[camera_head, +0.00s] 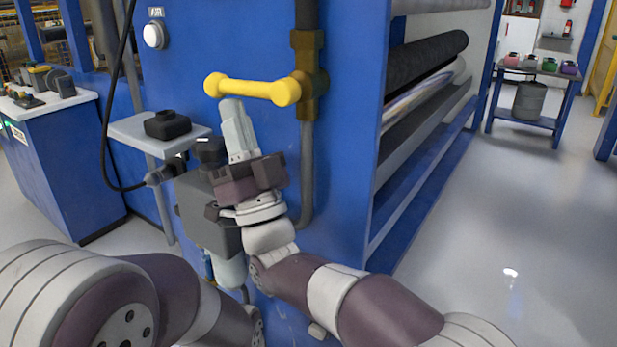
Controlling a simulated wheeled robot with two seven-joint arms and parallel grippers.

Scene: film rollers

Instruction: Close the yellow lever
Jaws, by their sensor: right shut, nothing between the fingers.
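The yellow lever (250,89) is a bar with rounded ends, lying nearly horizontal across the blue machine's front. Its right end meets a brass valve (308,75) on a vertical grey pipe; its left end points away from the pipe. My right gripper (232,104) points up, with its shut, empty fingers just below the lever's left part. I cannot tell whether the fingertips touch the lever. My left arm shows at the lower left, but its gripper does not show.
The blue machine panel (345,150) stands behind the lever, with rollers (430,58) to its right. A small shelf (132,130) holding a black object is left of my right gripper. A black cable hangs there.

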